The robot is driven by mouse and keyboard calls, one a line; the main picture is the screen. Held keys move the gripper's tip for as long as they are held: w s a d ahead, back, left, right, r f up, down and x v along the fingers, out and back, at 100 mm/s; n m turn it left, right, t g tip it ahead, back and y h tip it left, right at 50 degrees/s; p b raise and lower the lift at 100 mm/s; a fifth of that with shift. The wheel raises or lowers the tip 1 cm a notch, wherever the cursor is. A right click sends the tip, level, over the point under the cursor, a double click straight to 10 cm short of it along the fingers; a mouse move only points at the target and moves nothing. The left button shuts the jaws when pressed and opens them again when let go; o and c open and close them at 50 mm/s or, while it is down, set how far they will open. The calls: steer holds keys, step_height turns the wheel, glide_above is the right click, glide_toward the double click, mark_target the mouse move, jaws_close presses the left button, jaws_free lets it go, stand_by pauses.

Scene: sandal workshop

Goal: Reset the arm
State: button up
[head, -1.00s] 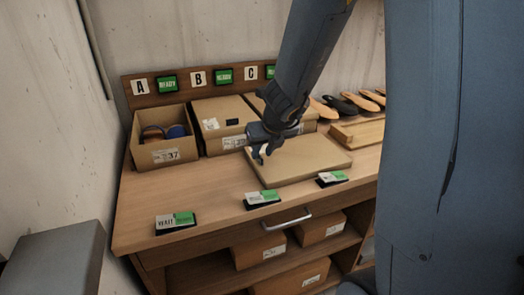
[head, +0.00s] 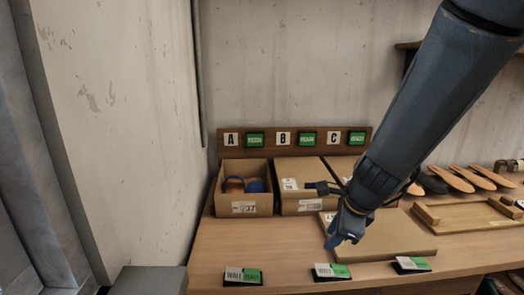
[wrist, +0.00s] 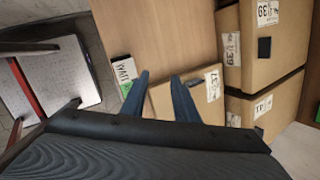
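My arm reaches down from the upper right in the head view, with my gripper (head: 340,238) low over the left part of a flat cardboard piece (head: 405,240) on the workbench. In the wrist view, the two blue fingers of my gripper (wrist: 160,82) stand apart with nothing visibly held between them. A cardboard surface with a white label lies beyond the fingertips. Whether the fingers touch it cannot be told.
An open box (head: 245,206) holding sandals stands under sign A. Closed boxes (head: 298,180) stand under B and C. Status cards (head: 243,276) line the front of the workbench (head: 255,238). Soles (head: 450,180) and a wooden tray (head: 465,226) are at right. A wall closes the left.

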steer(key=s+f+n+g, duration=0.1)
steer(key=s+n, duration=0.4)
steer(key=n, duration=0.6)
steer(key=s+f+n+g+h+b, duration=0.1)
steer(key=s+f+n+g, duration=0.1)
steer(key=s+n, duration=0.4)
steer(key=shift+s+d+f+n+g, duration=0.2)
steer(key=shift+d+f+n+g, duration=0.1)
steer(key=shift+n, duration=2.1)
